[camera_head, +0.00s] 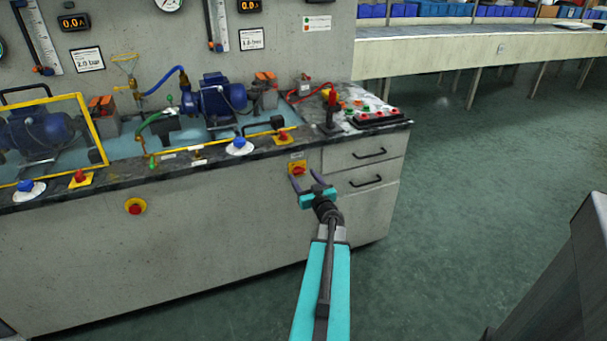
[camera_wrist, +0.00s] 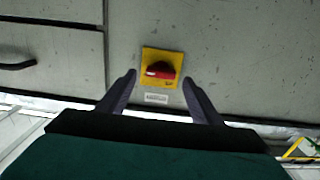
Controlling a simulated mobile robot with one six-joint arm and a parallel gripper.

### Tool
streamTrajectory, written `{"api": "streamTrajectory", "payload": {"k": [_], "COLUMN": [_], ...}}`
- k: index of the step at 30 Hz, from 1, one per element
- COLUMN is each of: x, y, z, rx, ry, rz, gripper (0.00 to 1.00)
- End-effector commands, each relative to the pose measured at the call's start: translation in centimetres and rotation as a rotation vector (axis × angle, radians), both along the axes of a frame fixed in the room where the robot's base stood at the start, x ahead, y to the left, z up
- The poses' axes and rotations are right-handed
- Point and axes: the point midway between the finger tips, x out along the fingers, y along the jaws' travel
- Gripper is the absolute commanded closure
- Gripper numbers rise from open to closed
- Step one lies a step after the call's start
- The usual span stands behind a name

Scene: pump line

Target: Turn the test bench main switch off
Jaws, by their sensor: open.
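The main switch (camera_head: 297,168) is a red rotary knob on a yellow square plate, set in the grey front of the test bench (camera_head: 230,215), left of the drawers. In the wrist view the switch (camera_wrist: 161,70) shows ahead, between and beyond the fingertips. Its red handle looks about horizontal there, with a small label below the plate. My gripper (camera_head: 304,178) is open and in front of the switch. In the wrist view my gripper (camera_wrist: 158,78) has one finger on each side of the plate, and nothing is between them. I cannot tell how far the fingertips are from the knob.
Two drawers with black handles (camera_head: 369,153) are right of the switch.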

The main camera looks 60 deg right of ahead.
Motion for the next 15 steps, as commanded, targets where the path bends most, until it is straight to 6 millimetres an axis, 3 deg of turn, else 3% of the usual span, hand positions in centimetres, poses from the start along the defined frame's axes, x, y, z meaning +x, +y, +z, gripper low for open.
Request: {"api": "streamTrajectory", "payload": {"k": [6,15], "x": [1.5,2.0], "y": [-1.2,-1.5], "z": [-0.1,0.0], "rx": [0.0,0.0], "ry": [0.0,0.0], "rz": [0.0,-0.001], "gripper": [0.41,0.41]}}
